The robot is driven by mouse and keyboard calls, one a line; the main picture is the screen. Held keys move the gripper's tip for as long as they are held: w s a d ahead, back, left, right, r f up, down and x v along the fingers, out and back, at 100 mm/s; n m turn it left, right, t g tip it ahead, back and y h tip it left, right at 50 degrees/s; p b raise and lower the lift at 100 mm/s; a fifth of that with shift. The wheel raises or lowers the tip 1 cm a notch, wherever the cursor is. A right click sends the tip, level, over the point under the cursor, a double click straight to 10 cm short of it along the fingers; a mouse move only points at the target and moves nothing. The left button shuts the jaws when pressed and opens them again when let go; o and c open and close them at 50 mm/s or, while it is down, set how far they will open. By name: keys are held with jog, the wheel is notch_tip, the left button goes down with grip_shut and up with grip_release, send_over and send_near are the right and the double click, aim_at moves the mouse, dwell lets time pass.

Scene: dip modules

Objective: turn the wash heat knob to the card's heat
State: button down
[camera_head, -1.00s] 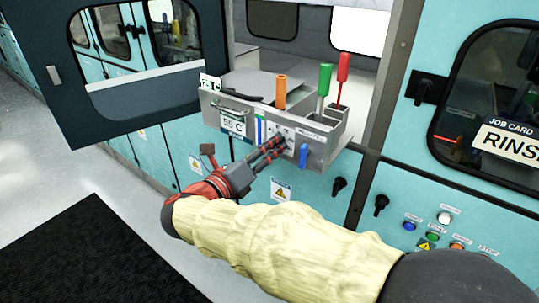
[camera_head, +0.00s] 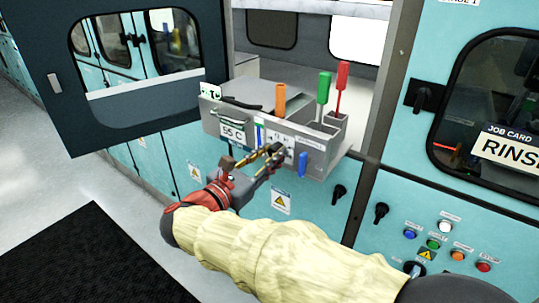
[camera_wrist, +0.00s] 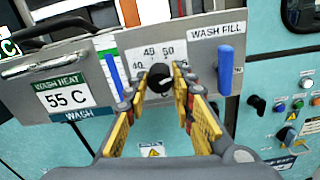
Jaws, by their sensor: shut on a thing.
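The black wash heat knob (camera_wrist: 160,79) sits on a white dial plate on the grey module's front. Numbers 40, 45 and 50 show on the dial; the right side is partly hidden by a finger. The knob's pointer cannot be made out. The card (camera_wrist: 65,97) to its left reads WASH HEAT 55 C, and it also shows in the head view (camera_head: 232,133). My gripper (camera_wrist: 161,84) has its yellow-padded fingers on either side of the knob, shut on it. In the head view my gripper (camera_head: 276,154) reaches the module's front from below.
A blue lever (camera_wrist: 226,70) marked WASH FILL is right of the dial. A blue gauge strip (camera_wrist: 114,74) is on its left. Orange (camera_head: 280,97), green (camera_head: 323,86) and red (camera_head: 343,74) handles stand above the module. An open dark door (camera_head: 130,75) is at left.

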jog(key=shift+f, duration=0.2)
dwell(0.4)
jog(key=c, duration=1.6)
grip_release()
jog(key=shift+r+m, duration=0.1)
jog(key=shift+m, duration=0.2)
jog(key=shift+o, duration=0.5)
jog(key=v, duration=1.2)
jog(key=shift+a, duration=0.1)
